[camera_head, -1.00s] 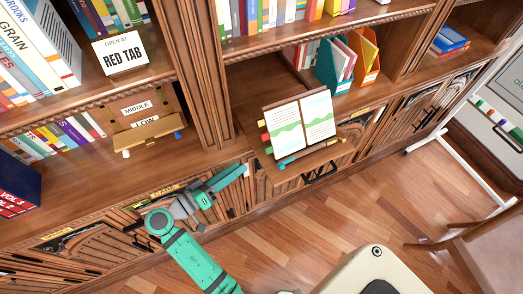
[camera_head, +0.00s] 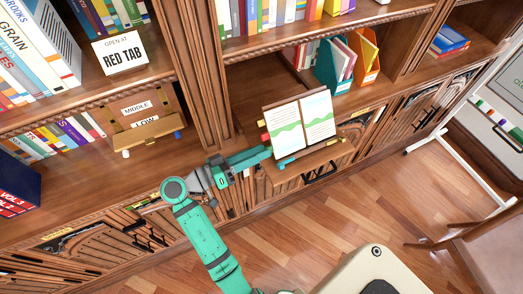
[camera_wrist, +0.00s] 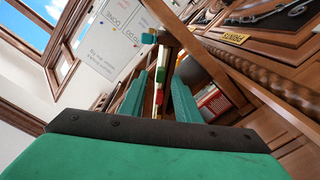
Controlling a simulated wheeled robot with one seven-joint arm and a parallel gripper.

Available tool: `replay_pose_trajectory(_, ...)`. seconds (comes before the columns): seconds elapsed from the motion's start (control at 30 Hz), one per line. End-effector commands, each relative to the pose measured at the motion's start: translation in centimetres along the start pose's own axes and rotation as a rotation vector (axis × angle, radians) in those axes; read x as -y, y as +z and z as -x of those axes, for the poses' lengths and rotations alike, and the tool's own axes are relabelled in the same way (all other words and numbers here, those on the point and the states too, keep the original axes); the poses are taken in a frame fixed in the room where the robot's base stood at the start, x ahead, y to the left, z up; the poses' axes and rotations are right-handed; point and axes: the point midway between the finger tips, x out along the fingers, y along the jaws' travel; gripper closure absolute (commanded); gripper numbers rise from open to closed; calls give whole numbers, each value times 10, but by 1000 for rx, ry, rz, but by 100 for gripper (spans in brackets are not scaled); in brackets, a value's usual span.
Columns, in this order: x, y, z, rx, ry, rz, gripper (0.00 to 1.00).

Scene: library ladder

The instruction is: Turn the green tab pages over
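An open book (camera_head: 302,122) with a green wavy band across its two pages leans on a wooden stand. Coloured tabs stick out at its left edge, among them a red tab (camera_head: 265,138). My gripper (camera_head: 267,153) is at the lower left edge of the book. In the wrist view my gripper (camera_wrist: 160,82) has its two green fingers apart. The book's edge shows in the gap between them, with a green tab (camera_wrist: 161,75) and a red tab (camera_wrist: 159,97). I cannot tell whether a finger touches a tab. The lowest tabs are hidden behind the gripper in the head view.
A teal rod (camera_head: 287,161) lies at the stand's foot, on a pull-out shelf (camera_head: 312,160). A sign reading "OPEN AT RED TAB" (camera_head: 121,56) stands on the upper left shelf. A wooden board (camera_head: 145,120) carries MIDDLE and LOW labels. File holders (camera_head: 334,66) stand behind the book.

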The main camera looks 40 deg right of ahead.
Motion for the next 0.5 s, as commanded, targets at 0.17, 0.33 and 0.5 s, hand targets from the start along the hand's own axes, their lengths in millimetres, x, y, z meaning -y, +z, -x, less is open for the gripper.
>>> replay_pose_trajectory(0.17,0,0,-13,0,0,0,70)
replay_pose_trajectory(0.33,0,0,-15,0,-1,0,70)
replay_pose_trajectory(0.5,0,0,-15,0,-1,0,75)
